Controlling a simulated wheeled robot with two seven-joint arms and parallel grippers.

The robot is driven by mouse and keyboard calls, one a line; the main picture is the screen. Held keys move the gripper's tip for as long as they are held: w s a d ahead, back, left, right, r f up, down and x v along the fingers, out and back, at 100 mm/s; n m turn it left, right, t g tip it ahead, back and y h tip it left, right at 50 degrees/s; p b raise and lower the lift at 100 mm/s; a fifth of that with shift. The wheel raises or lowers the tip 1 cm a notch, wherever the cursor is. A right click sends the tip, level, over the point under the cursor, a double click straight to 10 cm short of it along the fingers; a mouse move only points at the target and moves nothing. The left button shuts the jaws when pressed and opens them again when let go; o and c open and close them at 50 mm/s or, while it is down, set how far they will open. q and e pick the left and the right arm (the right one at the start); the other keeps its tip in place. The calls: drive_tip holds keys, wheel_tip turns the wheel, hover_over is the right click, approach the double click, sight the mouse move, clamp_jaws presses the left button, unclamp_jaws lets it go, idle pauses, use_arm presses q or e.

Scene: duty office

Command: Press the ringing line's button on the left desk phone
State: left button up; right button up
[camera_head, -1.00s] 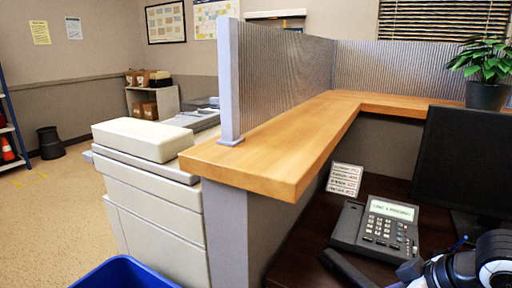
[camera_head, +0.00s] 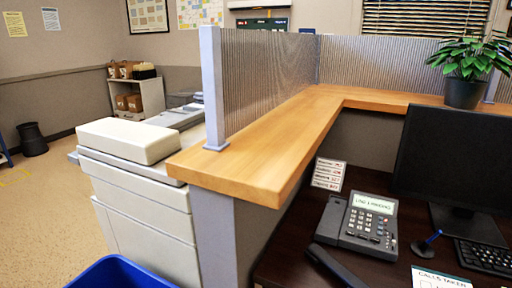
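A dark grey desk phone (camera_head: 372,207) sits on the dark desk, left of the monitor. Its lit screen (camera_head: 373,204) shows text that begins with "LINE"; the number is too small to read surely. Small keys lie below the screen, and I cannot tell which button is lit. The phone's handset (camera_head: 331,219) seems to lie along its left side. A small printed card (camera_head: 328,174) with several lines stands behind the phone. Neither of my grippers is in view. No second phone shows.
A black monitor (camera_head: 455,150), a keyboard (camera_head: 487,256), a blue pen on a stand (camera_head: 425,245) and a paper headed "CALLS TAKEN" (camera_head: 440,279) are right of the phone. A dark bar (camera_head: 335,266) lies in front. A wooden counter (camera_head: 245,172) and blue bin (camera_head: 120,274) are left.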

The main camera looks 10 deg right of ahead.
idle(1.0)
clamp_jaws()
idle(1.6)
